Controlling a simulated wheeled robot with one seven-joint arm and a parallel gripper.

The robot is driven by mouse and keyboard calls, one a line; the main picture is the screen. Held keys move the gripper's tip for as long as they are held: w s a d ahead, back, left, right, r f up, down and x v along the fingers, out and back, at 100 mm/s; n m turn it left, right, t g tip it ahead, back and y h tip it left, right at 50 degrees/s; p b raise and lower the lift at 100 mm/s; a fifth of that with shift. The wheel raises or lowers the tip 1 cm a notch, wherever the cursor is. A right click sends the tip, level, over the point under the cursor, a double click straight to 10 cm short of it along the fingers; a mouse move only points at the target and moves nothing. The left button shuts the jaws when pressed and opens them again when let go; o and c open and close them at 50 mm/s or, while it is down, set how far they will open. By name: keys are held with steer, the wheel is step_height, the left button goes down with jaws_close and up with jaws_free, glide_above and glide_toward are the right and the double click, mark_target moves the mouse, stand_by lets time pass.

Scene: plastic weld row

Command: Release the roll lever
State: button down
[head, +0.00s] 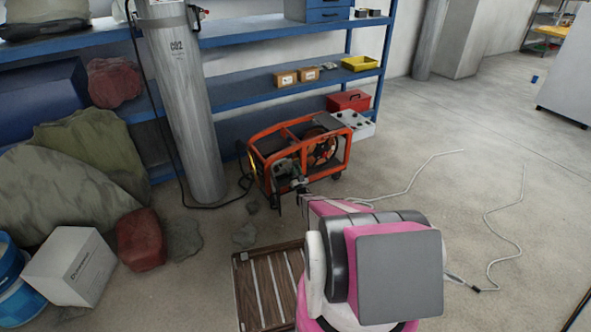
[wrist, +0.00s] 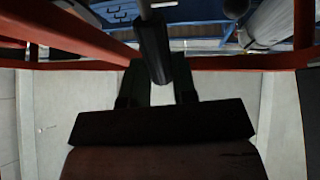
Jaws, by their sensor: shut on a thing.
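An orange tubular-framed machine (head: 300,150) with a dark round roll (head: 322,148) inside stands on the floor before the blue shelves. My gripper (head: 299,186) is at its near side, reached by my pink and grey arm. In the wrist view, a lever with a black grip (wrist: 153,48) on a grey rod comes down from the top centre. The lower end of the grip is between the two dark fingers of my gripper (wrist: 160,90), which are shut on it. The exact contact is dark and partly hidden. In the head view, the lever is hard to make out.
Orange frame bars (wrist: 75,35) pass close beside my gripper. A grey gas cylinder (head: 185,100) stands left of the machine. Open floor is at the right.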

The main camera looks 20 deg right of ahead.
steer(key=shift+s+f, duration=0.1)
stand_by(0.4)
steer(key=c, duration=1.2)
jaws_free()
steer(key=shift+f, duration=0.1)
